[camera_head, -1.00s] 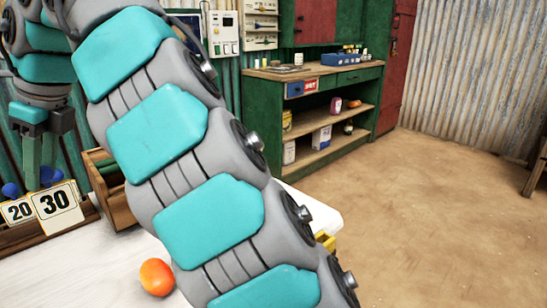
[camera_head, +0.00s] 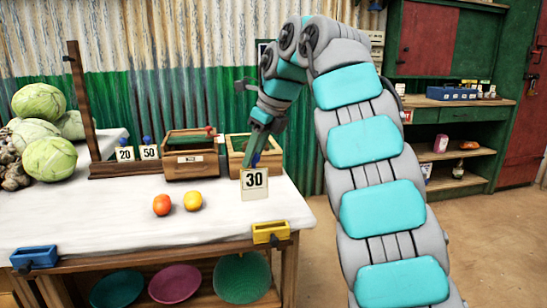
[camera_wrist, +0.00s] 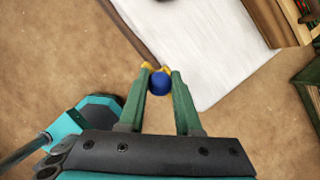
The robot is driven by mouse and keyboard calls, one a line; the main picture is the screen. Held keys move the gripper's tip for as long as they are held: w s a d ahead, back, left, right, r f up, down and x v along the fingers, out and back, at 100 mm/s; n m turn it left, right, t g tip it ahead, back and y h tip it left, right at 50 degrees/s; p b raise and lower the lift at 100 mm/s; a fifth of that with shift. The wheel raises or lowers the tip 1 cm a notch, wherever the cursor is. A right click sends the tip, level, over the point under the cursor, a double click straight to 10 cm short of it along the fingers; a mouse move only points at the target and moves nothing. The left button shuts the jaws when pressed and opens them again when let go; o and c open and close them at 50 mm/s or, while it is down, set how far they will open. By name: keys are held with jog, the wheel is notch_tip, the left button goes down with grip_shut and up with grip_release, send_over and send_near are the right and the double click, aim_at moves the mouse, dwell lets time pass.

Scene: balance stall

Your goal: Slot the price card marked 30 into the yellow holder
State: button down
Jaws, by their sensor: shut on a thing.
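The white price card marked 30 (camera_head: 254,183) hangs upright below my gripper (camera_head: 256,156), above the front right part of the white table. My gripper is shut on the card's blue knob, which shows between the green fingers (camera_wrist: 158,88) in the wrist view (camera_wrist: 159,82). The yellow holder (camera_head: 271,233) is fixed at the table's front edge, below and slightly right of the card, with a clear gap between them. In the wrist view, yellow parts of the holder (camera_wrist: 147,66) show just beyond the knob, and the card itself is hidden.
Cards 20 (camera_head: 124,154) and 50 (camera_head: 149,152) stand in a wooden rack at the back. A blue holder (camera_head: 34,257) is at the front left edge. An orange tomato (camera_head: 162,205) and a yellow one (camera_head: 193,201) lie left of the card. Wooden crates (camera_head: 191,163) stand behind.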

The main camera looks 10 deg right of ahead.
jog(key=w+d+f+b, duration=0.1)
jog(key=d+f+b, duration=0.2)
jog(key=f, duration=0.4)
jog(key=shift+w+d+f+m+b, duration=0.3)
jog(key=shift+w+d+b, duration=0.1)
jog(key=shift+d, duration=0.2)
dwell(0.4)
jog(key=shift+f, duration=0.1)
dwell(0.7)
jog(key=shift+f+b, duration=1.35)
jog(key=shift+b, duration=0.05)
jog(key=shift+r, duration=0.1)
